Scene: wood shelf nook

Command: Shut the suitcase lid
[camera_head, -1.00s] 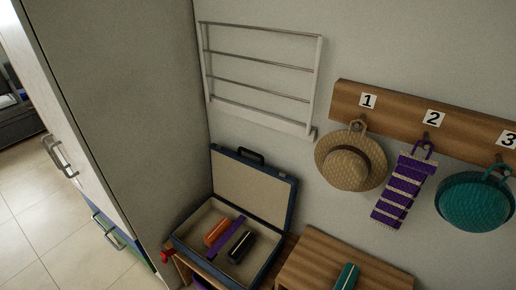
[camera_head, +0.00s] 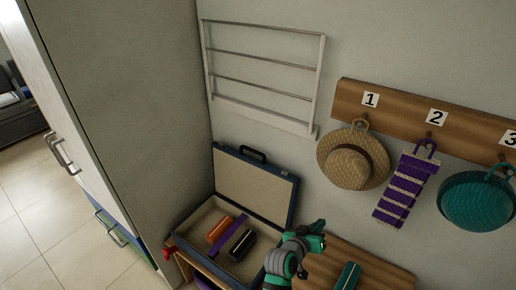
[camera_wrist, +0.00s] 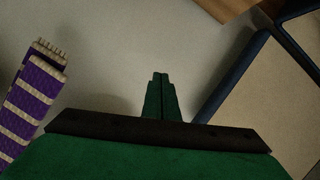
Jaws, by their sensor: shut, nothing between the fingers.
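The blue suitcase stands open on a wooden shelf, its base (camera_head: 187,240) holding an orange item (camera_head: 219,229), a purple strip (camera_head: 229,236) and a dark rolled item (camera_head: 242,243). Its lid (camera_head: 253,188) is raised and leans back near the wall, with the dark handle (camera_head: 253,153) on its top edge. In the wrist view the lid (camera_wrist: 262,85) shows at the right with its dark blue rim. My gripper (camera_head: 322,227) is to the right of the suitcase, apart from the lid. Its green fingers (camera_wrist: 160,78) are shut and empty in the wrist view.
A wooden peg rail (camera_head: 400,113) holds a straw hat (camera_head: 353,159), a purple striped scarf (camera_head: 405,187) and a teal hat (camera_head: 477,203). A metal rack (camera_head: 262,75) hangs above the suitcase. A teal item (camera_head: 348,276) lies on the right wooden top (camera_head: 385,275). A tall cabinet stands left.

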